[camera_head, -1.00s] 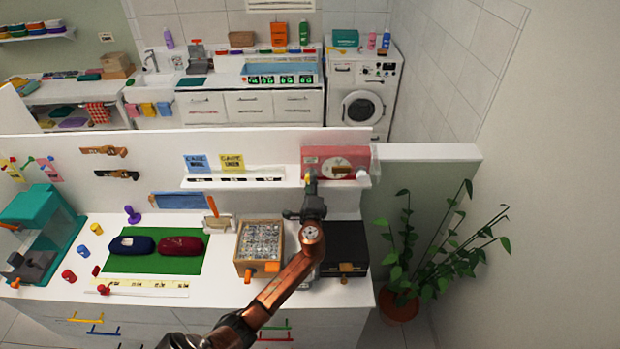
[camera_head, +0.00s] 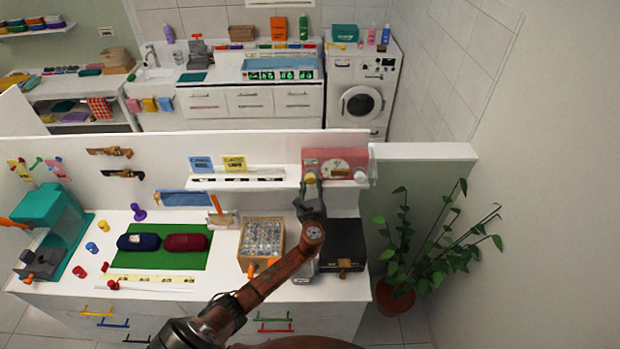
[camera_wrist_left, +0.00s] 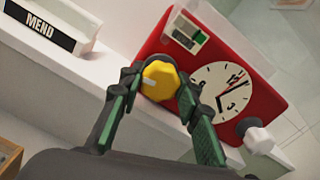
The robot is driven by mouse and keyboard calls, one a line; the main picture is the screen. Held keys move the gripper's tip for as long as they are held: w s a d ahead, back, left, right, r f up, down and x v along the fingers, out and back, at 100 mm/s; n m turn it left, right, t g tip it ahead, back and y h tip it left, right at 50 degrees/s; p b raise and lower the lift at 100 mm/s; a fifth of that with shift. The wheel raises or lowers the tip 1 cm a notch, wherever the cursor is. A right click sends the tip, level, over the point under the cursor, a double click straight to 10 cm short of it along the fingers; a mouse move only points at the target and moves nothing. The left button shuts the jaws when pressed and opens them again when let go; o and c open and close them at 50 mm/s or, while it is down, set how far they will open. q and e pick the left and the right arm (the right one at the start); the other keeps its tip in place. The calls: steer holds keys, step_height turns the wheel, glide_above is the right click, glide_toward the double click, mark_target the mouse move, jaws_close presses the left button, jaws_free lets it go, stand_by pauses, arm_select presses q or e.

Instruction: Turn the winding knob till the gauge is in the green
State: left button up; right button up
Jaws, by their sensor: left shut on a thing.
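A red box (camera_head: 347,156) with a round white clock face stands on the wall shelf in the head view. In the left wrist view the red box (camera_wrist_left: 262,78) shows a yellow knob (camera_wrist_left: 160,78) with a pale pointer mark, low on its front. The gauge (camera_wrist_left: 185,33) is a small window above the knob, with a green part on its right; I cannot tell its reading. A white knob (camera_wrist_left: 258,138) sticks out at the box's right side. My left gripper (camera_head: 311,182) is shut on the yellow knob, one finger on each side. My right gripper is not in view.
Below, the counter holds a crate of small parts (camera_head: 262,240), a black box (camera_head: 342,243) and a green mat (camera_head: 190,260). A potted plant (camera_head: 397,295) stands at right.

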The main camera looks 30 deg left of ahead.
arm_select(q)
steer(key=m, duration=0.3)
steer(key=shift+a+m+p, duration=0.1)
steer(key=shift+m+p, duration=0.2)
steer(key=shift+p, duration=0.1)
steer(key=shift+s+f+m, duration=0.1)
steer(key=shift+m, duration=1.6)
steer(key=o, duration=1.1)
steer(key=shift+o, duration=0.5)
steer(key=v, duration=1.2)
